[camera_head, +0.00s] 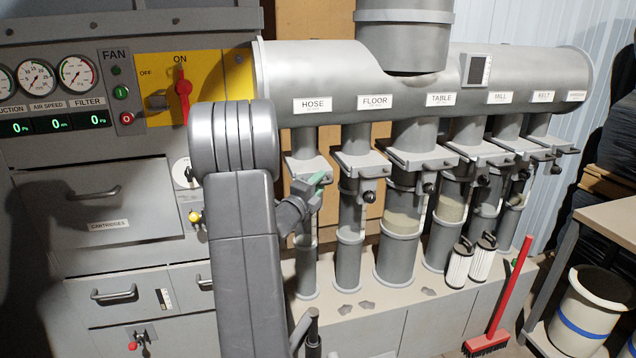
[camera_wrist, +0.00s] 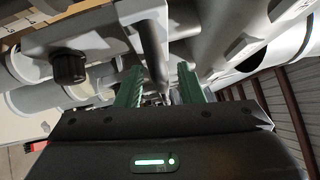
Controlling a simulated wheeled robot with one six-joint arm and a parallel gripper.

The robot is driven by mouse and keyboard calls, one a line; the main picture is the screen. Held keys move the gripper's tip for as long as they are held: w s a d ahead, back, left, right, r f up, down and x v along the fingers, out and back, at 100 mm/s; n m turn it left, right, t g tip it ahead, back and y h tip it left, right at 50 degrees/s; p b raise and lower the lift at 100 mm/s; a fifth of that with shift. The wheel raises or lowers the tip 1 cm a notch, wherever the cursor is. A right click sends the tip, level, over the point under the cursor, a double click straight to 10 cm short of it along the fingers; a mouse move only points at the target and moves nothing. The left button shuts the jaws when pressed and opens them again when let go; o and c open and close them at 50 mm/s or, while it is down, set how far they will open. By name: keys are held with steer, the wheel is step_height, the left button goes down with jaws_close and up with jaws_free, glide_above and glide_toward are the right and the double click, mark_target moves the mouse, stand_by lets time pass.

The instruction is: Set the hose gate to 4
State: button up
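The hose gate (camera_head: 306,167) is a grey slide plate on the leftmost duct, below the HOSE label (camera_head: 312,104). Its front edge and setting are partly hidden by my wrist, and no scale number is readable. My gripper (camera_head: 321,178) has green fingers and is at the right front of this gate. In the wrist view my gripper (camera_wrist: 160,70) has its two green fingers apart, with a grey bar (camera_wrist: 152,52) in the gap between them. I cannot tell if either finger touches the bar. A black knob (camera_wrist: 68,67) on a grey plate shows to the left.
The floor gate (camera_head: 362,164) and its black knob (camera_head: 369,197) are close on the right, with several more gated ducts beyond. The control panel (camera_head: 60,90) is on the left. Canisters (camera_head: 458,268) stand on the ledge; a red broom (camera_head: 510,290) leans at right.

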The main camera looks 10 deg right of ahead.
steer(key=shift+d+r, duration=0.1)
jaws_close()
steer(key=s+b, duration=0.8)
steer(key=s, duration=0.4)
steer(key=shift+s+d, duration=0.15)
steer(key=shift+d, duration=0.1)
jaws_free()
steer(key=shift+s, duration=0.2)
